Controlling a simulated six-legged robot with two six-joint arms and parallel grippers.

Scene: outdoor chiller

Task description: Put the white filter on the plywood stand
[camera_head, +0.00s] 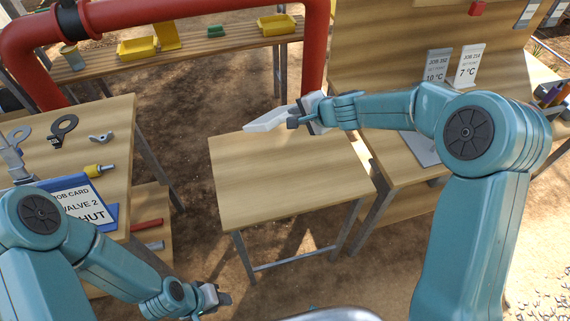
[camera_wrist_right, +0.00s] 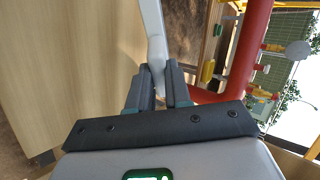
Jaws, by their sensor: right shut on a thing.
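The white filter (camera_head: 267,121) is a thin pale panel, held out flat-looking over the far edge of the plywood stand. My right gripper (camera_head: 297,116) is shut on its right end; in the right wrist view the filter (camera_wrist_right: 153,32) shows edge-on between the fingers (camera_wrist_right: 156,82). The plywood stand (camera_head: 285,180) is a bare wooden top on grey legs in the middle. It also fills the left of the wrist view (camera_wrist_right: 60,70). The filter appears above the top, apart from it. My left gripper (camera_head: 222,297) hangs low, left of the stand; its jaw opening is unclear.
A left table (camera_head: 95,135) bears a job card (camera_head: 82,207), a yellow-handled tool (camera_head: 98,170) and metal parts. A red pipe (camera_head: 180,12) arches behind, near a slatted bench (camera_head: 195,40). A right bench holds temperature cards (camera_head: 468,66). The stand's top is clear.

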